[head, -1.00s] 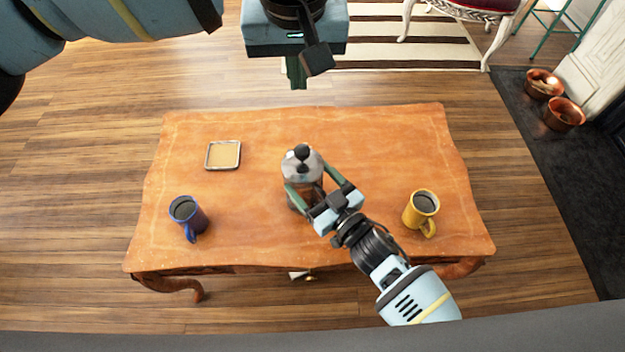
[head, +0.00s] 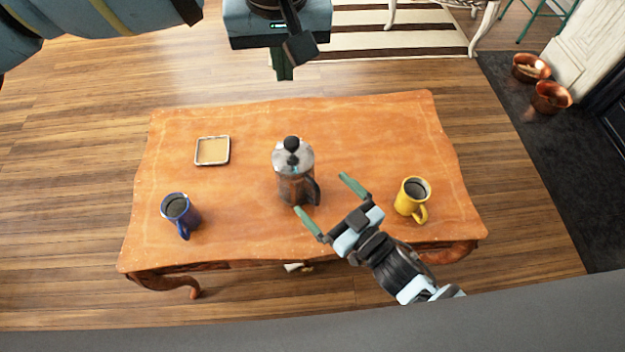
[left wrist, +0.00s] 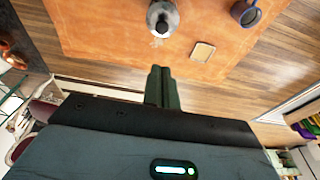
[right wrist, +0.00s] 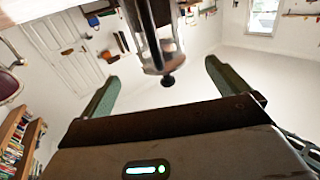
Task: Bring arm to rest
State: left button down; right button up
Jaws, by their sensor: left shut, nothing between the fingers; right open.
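My right gripper (head: 328,208) is open and empty, just right of and in front of the French press (head: 296,185), with clear space between them. The press stands upright on the table, its handle toward the gripper. In the right wrist view, the press (right wrist: 160,55) shows ahead between the spread fingers (right wrist: 160,84). My left gripper (head: 282,72) is shut and empty, high up near the table's far edge. In the left wrist view, its fingers (left wrist: 162,72) are together, and the press (left wrist: 163,18) appears at the top.
The wooden table (head: 350,130) also bears a blue mug (head: 178,212) at left, a yellow mug (head: 411,198) at right and a small square tray (head: 212,137). Two copper pots (head: 550,97) are on the dark floor at far right. The table's back right is clear.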

jog(key=shift+v, duration=2.1)
